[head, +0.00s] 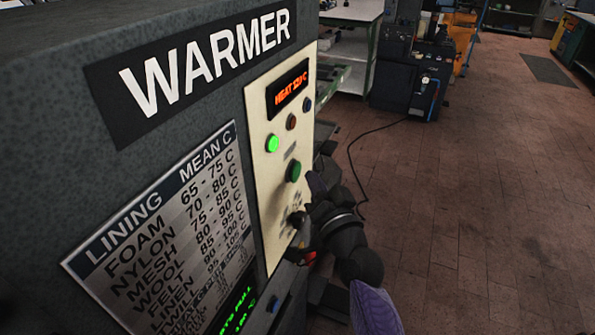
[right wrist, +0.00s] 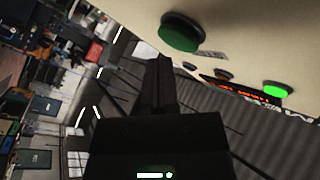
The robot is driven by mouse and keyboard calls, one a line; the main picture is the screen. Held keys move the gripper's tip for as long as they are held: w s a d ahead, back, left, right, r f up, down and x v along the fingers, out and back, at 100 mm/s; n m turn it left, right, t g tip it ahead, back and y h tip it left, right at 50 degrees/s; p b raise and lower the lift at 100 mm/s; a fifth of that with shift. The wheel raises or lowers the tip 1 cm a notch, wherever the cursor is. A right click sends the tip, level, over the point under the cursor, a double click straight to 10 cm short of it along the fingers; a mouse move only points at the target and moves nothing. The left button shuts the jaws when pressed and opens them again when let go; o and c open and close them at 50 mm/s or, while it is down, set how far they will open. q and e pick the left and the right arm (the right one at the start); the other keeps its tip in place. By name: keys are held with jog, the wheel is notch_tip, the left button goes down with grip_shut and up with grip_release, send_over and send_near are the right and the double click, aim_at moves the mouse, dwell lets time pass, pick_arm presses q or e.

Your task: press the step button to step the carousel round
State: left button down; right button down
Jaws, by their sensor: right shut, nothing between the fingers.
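A large green push button (head: 294,171) sits on the cream control panel (head: 262,190) of the warmer, with a small label above it that I cannot read. It also shows in the right wrist view (right wrist: 182,32), standing out from the panel. My right gripper (head: 314,184) is shut and empty, just right of and below the button in the head view. In the right wrist view its closed fingertips (right wrist: 160,62) are close to the button; I see no clear contact. The carousel cannot be made out. My left gripper is not in view.
A lining chart (head: 165,235) covers the warmer's side. Open brick floor (head: 470,200) lies to the right.

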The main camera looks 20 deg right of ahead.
jog(key=shift+w+a, duration=0.15)
dwell(0.7)
jog(key=shift+w+a, duration=0.15)
jog(key=shift+w, duration=0.05)
